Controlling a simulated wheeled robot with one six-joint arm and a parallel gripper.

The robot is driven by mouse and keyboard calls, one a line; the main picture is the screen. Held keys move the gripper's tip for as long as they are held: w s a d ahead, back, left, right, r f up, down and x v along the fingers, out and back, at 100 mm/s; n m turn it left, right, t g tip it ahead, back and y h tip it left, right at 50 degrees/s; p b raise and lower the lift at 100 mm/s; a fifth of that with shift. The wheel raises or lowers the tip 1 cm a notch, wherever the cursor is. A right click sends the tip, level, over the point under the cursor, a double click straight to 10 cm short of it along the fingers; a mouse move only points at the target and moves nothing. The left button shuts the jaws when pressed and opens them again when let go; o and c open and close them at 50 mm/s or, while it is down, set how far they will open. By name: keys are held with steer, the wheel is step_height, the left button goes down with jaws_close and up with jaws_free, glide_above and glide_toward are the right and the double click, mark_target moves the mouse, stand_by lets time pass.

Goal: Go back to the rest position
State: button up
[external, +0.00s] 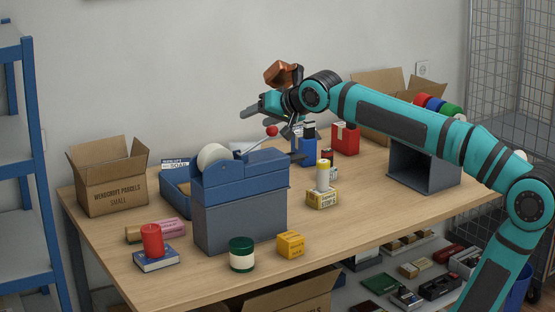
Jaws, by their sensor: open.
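My gripper (264,112) is open and raised above the back middle of the counter (350,213). My teal arm reaches to it from the right side of the picture. The gripper is over the far side of the blue-grey machine (240,212), close to the red ball (272,131) on its lever; I cannot tell whether they touch. A copper-brown block-like shape (282,72) shows just above my gripper, and I cannot tell whether it is attached to it. I see nothing clearly held between the fingers.
An open carton (107,187) stands left. A yellow box (322,199) carries an upright cylinder. A red can (152,240) stands on a blue book. A green jar (241,254) and yellow cube (290,244) are near the front edge. A dark open bin (424,174) stands right, under my arm.

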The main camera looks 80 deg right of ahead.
steer(key=s+a+f+n+t+y, duration=0.2)
steer(key=s+a+f+n, duration=0.3)
steer(key=s+a, duration=0.3)
steer(key=s+a+f+n+t+y, duration=0.3)
steer(key=s+a, duration=0.5)
steer(key=a, duration=0.6)
step_height(320, 180, down, 2)
steer(key=n+t, duration=0.1)
steer(key=n, duration=0.2)
steer(key=shift+s, duration=0.4)
steer(key=shift+a, duration=0.1)
